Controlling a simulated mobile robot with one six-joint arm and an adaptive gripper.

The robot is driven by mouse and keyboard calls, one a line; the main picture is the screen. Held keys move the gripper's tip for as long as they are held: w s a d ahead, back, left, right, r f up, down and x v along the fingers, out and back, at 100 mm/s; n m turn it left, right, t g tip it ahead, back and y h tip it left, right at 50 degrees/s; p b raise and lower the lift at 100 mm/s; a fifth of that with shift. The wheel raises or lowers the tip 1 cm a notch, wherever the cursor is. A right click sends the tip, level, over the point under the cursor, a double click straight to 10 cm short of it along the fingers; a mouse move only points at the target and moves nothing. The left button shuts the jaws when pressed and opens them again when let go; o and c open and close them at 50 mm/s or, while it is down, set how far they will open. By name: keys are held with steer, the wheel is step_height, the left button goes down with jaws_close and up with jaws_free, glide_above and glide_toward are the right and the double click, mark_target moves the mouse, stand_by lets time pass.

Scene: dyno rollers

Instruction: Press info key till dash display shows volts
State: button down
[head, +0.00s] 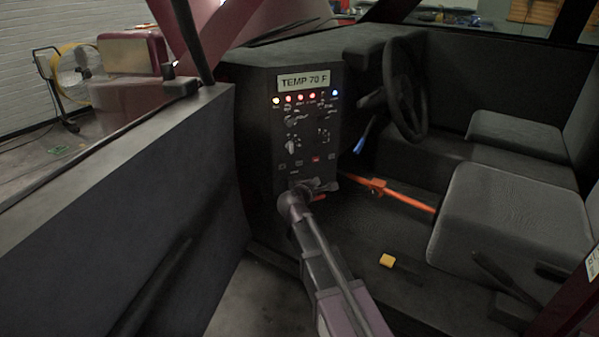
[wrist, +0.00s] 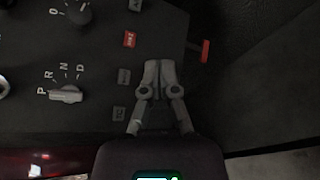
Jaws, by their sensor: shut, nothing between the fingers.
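The dash display (head: 304,82) at the top of the dark console in the head view reads "TEMP 70 F". A row of small keys sits low on the console; one is red (head: 316,159), and it also shows in the wrist view (wrist: 129,39). The others, such as the dark key (wrist: 124,76), have labels too small to read, so I cannot tell which is the info key. My gripper (wrist: 158,70) is shut and empty, its fingertips beside the key row and below it in the head view (head: 322,186). Contact with the panel cannot be told.
Above the keys are a gear selector knob (wrist: 66,94) marked P R N D and lit indicators (head: 300,97). A red lever (wrist: 204,50) sticks out near the panel edge. The steering wheel (head: 405,88), orange bar (head: 400,195) and seat (head: 490,220) lie to the right.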

steer(key=shift+w+a+f+n, duration=0.2)
steer(key=shift+a+n, duration=0.2)
steer(key=shift+a, duration=0.15)
glide_toward(303, 164)
steer(key=shift+w+d+f, duration=0.2)
steer(key=shift+w+d, duration=0.35)
steer(key=shift+w, duration=0.2)
steer(key=shift+w+d+f, duration=0.25)
steer(key=shift+w+d, duration=0.3)
steer(key=shift+w, duration=0.2)
steer(key=shift+w+d+f, duration=0.2)
steer(key=shift+w+d, duration=0.3)
steer(key=shift+w, duration=0.25)
steer(key=shift+w, duration=0.1)
steer(key=shift+w+a, duration=0.15)
steer(key=shift+w, duration=0.1)
steer(key=shift+w+a, duration=0.2)
steer(key=shift+w, duration=0.15)
stand_by(1.2)
steer(key=shift+s+d, duration=0.1)
steer(key=shift+s, duration=0.05)
steer(key=shift+s+d, duration=0.25)
steer(key=shift+s, duration=0.3)
steer(key=shift+s, duration=0.1)
stand_by(0.5)
